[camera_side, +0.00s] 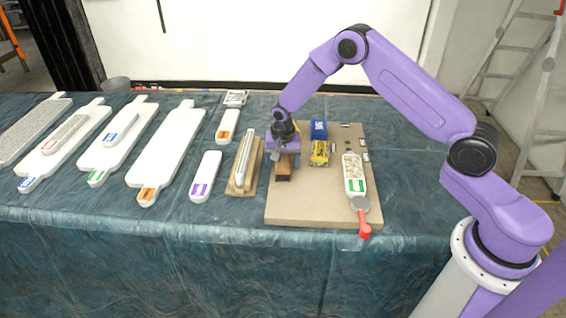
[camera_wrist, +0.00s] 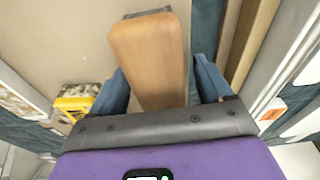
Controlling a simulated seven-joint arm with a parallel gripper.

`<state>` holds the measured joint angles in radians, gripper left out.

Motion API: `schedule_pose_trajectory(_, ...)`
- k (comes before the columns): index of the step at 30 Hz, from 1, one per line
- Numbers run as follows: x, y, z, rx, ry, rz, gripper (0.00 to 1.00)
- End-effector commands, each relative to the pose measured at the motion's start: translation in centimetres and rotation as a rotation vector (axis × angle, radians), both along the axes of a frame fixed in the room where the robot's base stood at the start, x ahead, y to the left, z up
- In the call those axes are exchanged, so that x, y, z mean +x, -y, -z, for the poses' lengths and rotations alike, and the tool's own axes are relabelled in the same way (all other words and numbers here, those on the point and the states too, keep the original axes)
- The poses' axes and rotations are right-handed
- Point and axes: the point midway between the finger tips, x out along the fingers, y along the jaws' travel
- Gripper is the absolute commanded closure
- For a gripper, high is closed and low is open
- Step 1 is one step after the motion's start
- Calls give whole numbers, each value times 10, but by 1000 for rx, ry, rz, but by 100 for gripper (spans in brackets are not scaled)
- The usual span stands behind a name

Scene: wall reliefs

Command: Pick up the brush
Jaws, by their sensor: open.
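The brush appears to be the wooden-topped block (camera_wrist: 150,55) between my fingers in the wrist view, with a thin dark grey edge at its far end. In the side view it shows as a brown block (camera_side: 284,172) on the left part of the beige board (camera_side: 300,208), below my gripper (camera_side: 283,150). My gripper is open in the wrist view, its two blue fingers (camera_wrist: 163,85) on either side of the block. A gap shows on the right side; contact on the left cannot be told. The bristles are hidden.
A red-handled round tool (camera_side: 362,215) overhangs the front edge. A wooden-based float (camera_side: 245,160) and several white boards lie left.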

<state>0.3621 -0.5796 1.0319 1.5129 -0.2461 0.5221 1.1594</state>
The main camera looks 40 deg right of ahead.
Motion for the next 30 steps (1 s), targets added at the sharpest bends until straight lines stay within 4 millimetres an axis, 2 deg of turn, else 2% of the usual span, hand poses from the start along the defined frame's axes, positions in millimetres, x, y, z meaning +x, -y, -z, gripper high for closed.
schedule_pose_trajectory(3, 0, 0, 0, 0, 0, 0, 21)
schedule_pose_trajectory(5, 0, 0, 0, 0, 0, 0, 41)
schedule_pose_trajectory(6, 0, 0, 0, 0, 0, 0, 54)
schedule_pose_trajectory(8, 0, 0, 0, 0, 0, 0, 73)
schedule_pose_trajectory(9, 0, 0, -1, 0, 0, 0, 80)
schedule_pose_trajectory(22, 1, 0, -8, 1, 2, 1, 80)
schedule_pose_trajectory(28, 1, 0, -33, 1, 5, 2, 80)
schedule_pose_trajectory(30, -7, 1, -43, 1, 2, 1, 80)
